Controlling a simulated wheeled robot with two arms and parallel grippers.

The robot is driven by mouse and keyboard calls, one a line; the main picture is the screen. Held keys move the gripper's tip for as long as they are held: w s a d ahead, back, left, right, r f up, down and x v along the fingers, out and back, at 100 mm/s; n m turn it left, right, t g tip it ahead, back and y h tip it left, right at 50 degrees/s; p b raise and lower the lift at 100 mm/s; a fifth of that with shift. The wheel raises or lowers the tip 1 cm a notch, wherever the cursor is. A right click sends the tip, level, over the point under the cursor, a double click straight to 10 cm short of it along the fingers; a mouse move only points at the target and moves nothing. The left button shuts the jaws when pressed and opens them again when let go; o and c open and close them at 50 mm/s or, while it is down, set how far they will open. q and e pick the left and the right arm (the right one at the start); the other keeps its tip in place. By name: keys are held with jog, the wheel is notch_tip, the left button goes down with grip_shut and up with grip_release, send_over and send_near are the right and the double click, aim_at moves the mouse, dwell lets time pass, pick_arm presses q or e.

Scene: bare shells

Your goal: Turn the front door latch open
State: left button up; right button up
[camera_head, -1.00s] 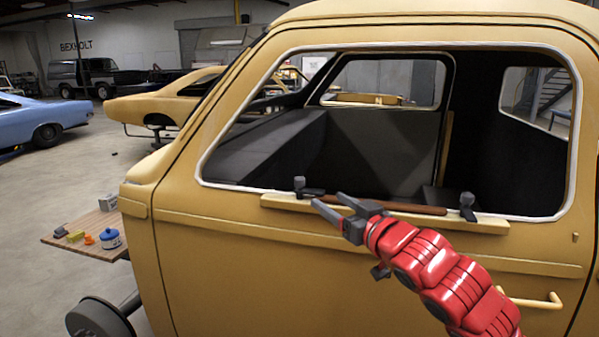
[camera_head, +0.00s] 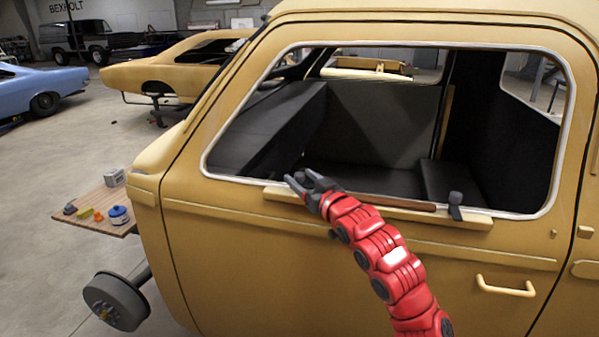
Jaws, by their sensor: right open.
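A tan car body with a door (camera_head: 380,255) fills the right of the head view. A light ledge (camera_head: 395,212) runs under its open window, with a brown strip along it. A dark grey latch (camera_head: 455,204) stands upright near the ledge's right end. My right gripper (camera_head: 300,180) is at the ledge's left end, with its grey fingers spread. The front latch at that end is hidden by the fingers or cannot be told from them. I cannot tell whether they touch it. My left gripper is not in view.
A tan handle (camera_head: 506,287) sticks out low on the door. A wooden board (camera_head: 85,215) with small items, including a blue pot (camera_head: 118,215), stands at the left above a wheel hub (camera_head: 118,300). Other cars stand farther back, with open floor between.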

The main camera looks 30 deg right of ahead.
jog(key=shift+w, duration=0.7)
grip_shut()
